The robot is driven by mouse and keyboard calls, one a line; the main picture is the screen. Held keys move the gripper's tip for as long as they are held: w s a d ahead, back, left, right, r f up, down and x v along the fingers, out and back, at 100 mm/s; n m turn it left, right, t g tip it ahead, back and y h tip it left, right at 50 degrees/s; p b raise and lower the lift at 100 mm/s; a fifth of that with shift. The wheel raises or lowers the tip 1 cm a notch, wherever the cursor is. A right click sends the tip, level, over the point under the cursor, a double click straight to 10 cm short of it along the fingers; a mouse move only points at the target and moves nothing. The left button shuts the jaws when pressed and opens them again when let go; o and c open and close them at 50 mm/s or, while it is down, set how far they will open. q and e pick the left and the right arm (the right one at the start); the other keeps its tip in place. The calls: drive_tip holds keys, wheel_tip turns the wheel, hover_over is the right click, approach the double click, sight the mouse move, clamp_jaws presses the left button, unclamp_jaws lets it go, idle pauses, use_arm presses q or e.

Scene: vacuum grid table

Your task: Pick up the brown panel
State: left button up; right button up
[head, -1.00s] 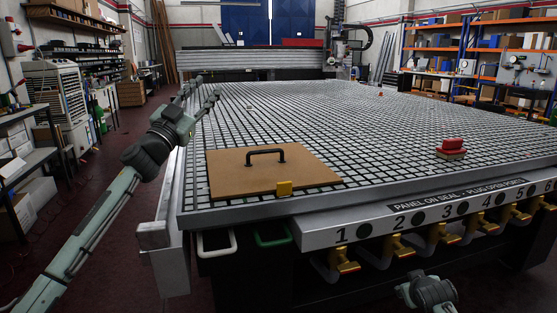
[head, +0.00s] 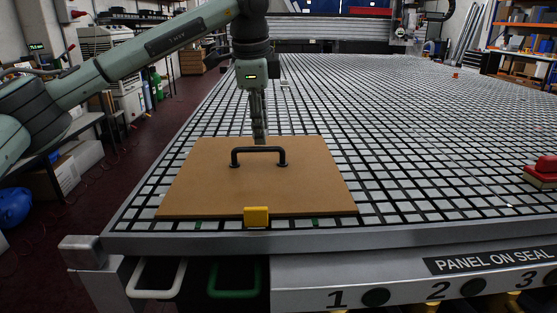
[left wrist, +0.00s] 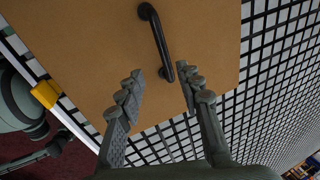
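The brown panel (head: 225,190) lies flat on the gridded table near its front left corner; it also shows in the left wrist view (left wrist: 90,45). A black bar handle (head: 258,150) stands on its upper face. My left gripper (head: 261,140) points down from above, just behind the handle in the head view. In the left wrist view its two fingers (left wrist: 160,82) are spread apart, with the near end of the handle (left wrist: 157,38) just ahead of the gap. Nothing is held. My right gripper is not seen.
A yellow block (head: 256,217) sits at the panel's front edge. The gridded table (head: 420,150) is wide and mostly clear. A red-topped item (head: 543,172) rests at the right. White (head: 156,279) and green (head: 234,279) handles hang below the table's front edge.

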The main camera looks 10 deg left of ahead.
sight(258, 150)
use_arm(q)
drive_tip(key=shift+w+a+f+n+y, duration=0.2)
drive_tip(key=shift+a+f, duration=0.2)
drive_tip(key=shift+f, duration=0.2)
drive_tip(key=shift+w+a+f+n+y, duration=0.1)
drive_tip(key=shift+w+a+f, duration=0.1)
drive_tip(key=shift+a+f, duration=0.25)
drive_tip(key=x, duration=0.1)
drive_tip(key=p+x, duration=0.1)
drive_tip(key=x, duration=0.3)
drive_tip(key=shift+w+d, duration=0.15)
drive_tip(key=shift+d, duration=0.1)
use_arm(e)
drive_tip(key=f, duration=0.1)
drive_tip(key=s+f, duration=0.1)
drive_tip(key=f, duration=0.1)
use_arm(q)
drive_tip(key=shift+c, duration=0.6)
clamp_jaws()
